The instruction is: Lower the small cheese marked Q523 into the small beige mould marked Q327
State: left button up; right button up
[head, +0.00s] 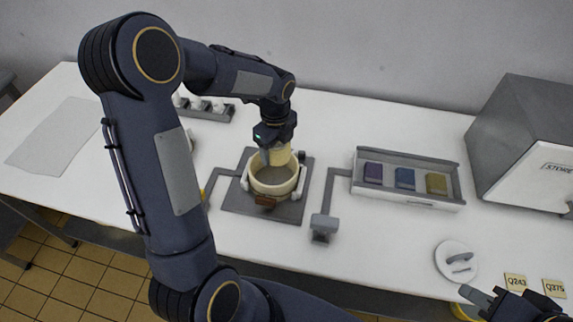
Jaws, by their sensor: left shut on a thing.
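The small beige mould (252,185) is a round open ring on a dark grey square plate, with a brown tag on its front too small to read. My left gripper (277,150) reaches down over the mould's back edge and is shut on the pale yellow cheese (281,156). The cheese is at the back of the mould's opening; I cannot tell whether it touches the rim. Its marking is not readable. My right gripper (484,298) is at the lower right by the table's front edge, partly in view; its jaw gap is unclear.
Grey bent arms with a small grey box (324,228) flank the plate (235,201). A tray (408,199) holds purple, blue and yellow blocks. A white lid (456,261) lies near tags Q243 (515,282) and Q275 (554,288). A grey STORE box (525,140) stands right.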

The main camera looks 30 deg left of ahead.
pick_arm(q)
jog(key=shift+w+a+r, duration=0.1)
jog(key=shift+w+a, duration=0.05)
jog(key=shift+a, duration=0.6)
notch_tip(320, 180, down, 4)
jog(key=b, duration=0.4)
jog(key=shift+f, duration=0.25)
jog(key=shift+f+b, duration=2.3)
jog(key=shift+f, duration=1)
jog(key=shift+f+b, duration=0.6)
jog(key=shift+f, duration=0.25)
jog(key=o, duration=1.2)
jog(key=shift+o, duration=0.2)
